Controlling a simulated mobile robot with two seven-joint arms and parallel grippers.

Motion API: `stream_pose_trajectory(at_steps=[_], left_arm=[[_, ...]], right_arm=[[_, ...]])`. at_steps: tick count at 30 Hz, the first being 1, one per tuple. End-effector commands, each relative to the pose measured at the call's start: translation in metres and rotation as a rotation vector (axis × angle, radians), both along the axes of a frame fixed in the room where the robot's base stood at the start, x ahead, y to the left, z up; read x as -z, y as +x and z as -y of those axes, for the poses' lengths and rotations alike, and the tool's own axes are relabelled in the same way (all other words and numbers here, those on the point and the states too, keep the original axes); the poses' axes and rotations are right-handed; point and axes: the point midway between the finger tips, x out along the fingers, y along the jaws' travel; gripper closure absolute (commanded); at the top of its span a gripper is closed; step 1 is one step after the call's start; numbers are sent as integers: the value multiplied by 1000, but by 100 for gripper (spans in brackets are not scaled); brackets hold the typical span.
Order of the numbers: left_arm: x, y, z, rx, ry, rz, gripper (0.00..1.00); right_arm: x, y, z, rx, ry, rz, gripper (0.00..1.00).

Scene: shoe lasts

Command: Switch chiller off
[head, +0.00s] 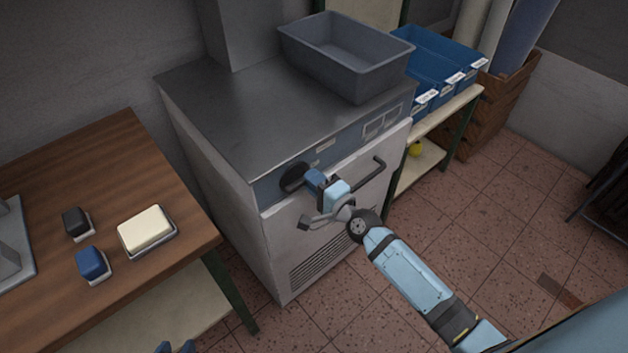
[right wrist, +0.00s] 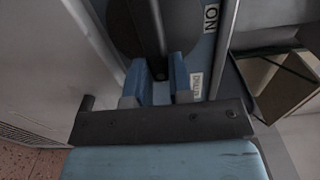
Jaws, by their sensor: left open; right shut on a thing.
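The chiller (head: 300,225) is a grey-white cabinet with a steel top and a blue control strip. Its round dark knob (head: 292,177) is at the left end of that strip. My right gripper (head: 312,181) is at the knob. In the right wrist view its blue fingers (right wrist: 161,72) are shut on the bar of the dark knob (right wrist: 137,25). A sideways chiller label (right wrist: 196,86) and sideways ON lettering (right wrist: 211,17) are beside it. My left gripper (head: 176,347) shows only its blue fingertips at the bottom edge, apart and empty.
A grey tub (head: 346,55) stands on the chiller top. The door handle (head: 368,172) sticks out right of the knob. A wooden table (head: 110,165) at left holds a cream block and two small dark and blue items. Blue bins (head: 440,60) stand on a shelf behind.

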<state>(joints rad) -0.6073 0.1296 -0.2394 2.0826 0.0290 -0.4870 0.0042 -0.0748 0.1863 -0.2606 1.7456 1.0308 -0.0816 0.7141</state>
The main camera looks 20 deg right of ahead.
Motion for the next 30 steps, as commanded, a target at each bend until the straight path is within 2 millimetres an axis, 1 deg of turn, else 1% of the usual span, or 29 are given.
stream_pose_trajectory(at_steps=[8, 9, 11, 12, 20, 23, 26, 30], left_arm=[[0, 0, 1, -2, -3, 0, 57], [-1, 0, 1, -2, -3, 0, 57], [-1, 0, 2, -3, -4, 1, 57], [-1, 0, 2, -3, -5, 0, 57], [-1, 1, 3, -6, -9, 0, 57], [-1, 1, 3, -6, -10, 0, 57], [-1, 1, 3, -6, -10, 0, 57], [0, 0, 3, -4, -8, 0, 57]], right_arm=[[0, 0, 0, 1, 5, -1, 100], [0, 0, 0, 1, 5, -1, 78], [0, 0, 0, 1, 5, -1, 64], [0, 0, 0, 0, 5, -1, 55], [0, 0, 0, 0, 3, -1, 54], [0, -5, 2, 0, 3, -1, 54], [1, -17, 6, 0, 2, -3, 54], [2, -45, 16, 0, 1, -4, 54]])
